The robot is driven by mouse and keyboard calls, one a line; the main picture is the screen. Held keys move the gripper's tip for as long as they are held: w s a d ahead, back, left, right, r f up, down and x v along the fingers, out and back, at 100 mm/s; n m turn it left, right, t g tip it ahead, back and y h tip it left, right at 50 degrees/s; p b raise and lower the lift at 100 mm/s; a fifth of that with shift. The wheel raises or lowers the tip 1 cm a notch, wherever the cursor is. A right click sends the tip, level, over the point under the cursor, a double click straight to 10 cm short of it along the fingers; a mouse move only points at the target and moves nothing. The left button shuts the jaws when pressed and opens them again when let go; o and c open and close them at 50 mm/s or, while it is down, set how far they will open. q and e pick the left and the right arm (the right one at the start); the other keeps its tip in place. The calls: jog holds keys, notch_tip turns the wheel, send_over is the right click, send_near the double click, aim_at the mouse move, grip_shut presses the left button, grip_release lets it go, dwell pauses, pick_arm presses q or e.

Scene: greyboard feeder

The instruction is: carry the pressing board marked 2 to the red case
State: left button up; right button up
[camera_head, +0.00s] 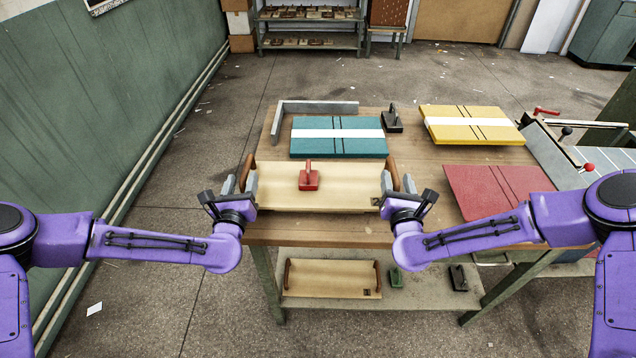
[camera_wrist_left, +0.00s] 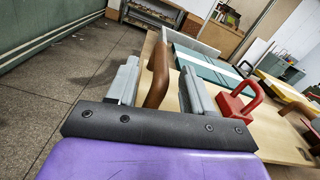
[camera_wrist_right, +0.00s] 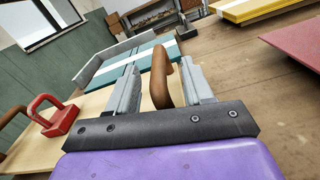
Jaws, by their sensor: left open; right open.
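A pale wooden pressing board (camera_head: 345,185) with a brown handle at each end lies at the table's front. Its dark corner mark is too small to read surely. A red block with a loop handle (camera_head: 309,178) stands on it. My left gripper (camera_head: 240,183) is open, its fingers on either side of the left handle (camera_wrist_left: 157,75). My right gripper (camera_head: 398,181) is open, its fingers on either side of the right handle (camera_wrist_right: 161,80). Neither is closed on its handle. The red case (camera_head: 480,182) lies at the right of the table, partly behind my right arm.
A teal case (camera_head: 310,145) with a white band lies behind the board, beside a grey angled rail (camera_head: 310,106). A yellow case (camera_head: 440,120) and a dark block (camera_head: 392,123) are at the back. A similar board (camera_head: 325,278) lies on the lower shelf with two small blocks.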

pick_arm(q)
jog(key=shift+w, duration=0.8)
pick_arm(e)
jog(key=shift+w, duration=0.8)
pick_arm(q)
grip_shut()
pick_arm(e)
grip_shut()
pick_arm(q)
jog(key=shift+r, duration=0.2)
pick_arm(e)
jog(key=shift+r, duration=0.2)
